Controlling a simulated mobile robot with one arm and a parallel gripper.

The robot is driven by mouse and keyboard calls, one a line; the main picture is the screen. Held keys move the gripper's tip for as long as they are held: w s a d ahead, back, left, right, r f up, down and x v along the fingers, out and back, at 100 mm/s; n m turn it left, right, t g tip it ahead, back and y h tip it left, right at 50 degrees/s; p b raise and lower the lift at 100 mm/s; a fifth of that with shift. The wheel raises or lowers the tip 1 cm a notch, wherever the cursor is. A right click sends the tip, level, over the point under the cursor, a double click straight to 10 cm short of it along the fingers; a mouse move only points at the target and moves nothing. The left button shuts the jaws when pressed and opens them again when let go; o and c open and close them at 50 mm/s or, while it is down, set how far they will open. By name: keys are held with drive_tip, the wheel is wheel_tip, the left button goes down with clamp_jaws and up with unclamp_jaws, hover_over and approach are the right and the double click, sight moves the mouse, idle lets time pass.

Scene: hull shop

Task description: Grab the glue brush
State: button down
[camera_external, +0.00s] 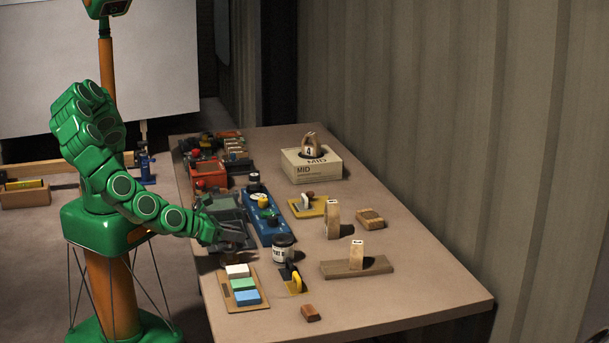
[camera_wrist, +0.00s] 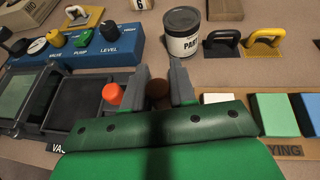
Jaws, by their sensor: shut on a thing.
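My gripper (camera_wrist: 157,78) is shut on a small brown rounded thing (camera_wrist: 158,93), seen between its two grey fingers in the wrist view. This looks like the end of the glue brush's handle; the rest of it is hidden, so its shape and whether it touches the table cannot be told. In the external view my gripper (camera_external: 233,240) is low over the near left part of the table, left of the labelled jar. The held thing cannot be made out there.
The labelled jar (camera_wrist: 183,32) stands just beyond my fingers. A red knob (camera_wrist: 114,95) and a dark tray (camera_wrist: 75,102) are close on the left. Coloured blocks (camera_wrist: 272,110) lie right. A blue panel (camera_wrist: 98,45) is behind left. The table's front right (camera_external: 420,300) is clear.

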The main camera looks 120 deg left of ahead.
drive_tip(key=shift+r, duration=0.6)
drive_tip(key=s+a+r, duration=0.1)
drive_tip(key=s+r, duration=1)
drive_tip(key=s, duration=0.2)
drive_tip(key=shift+s+r, duration=0.2)
drive_tip(key=shift+s, duration=0.2)
drive_tip(key=shift+s+r, duration=0.1)
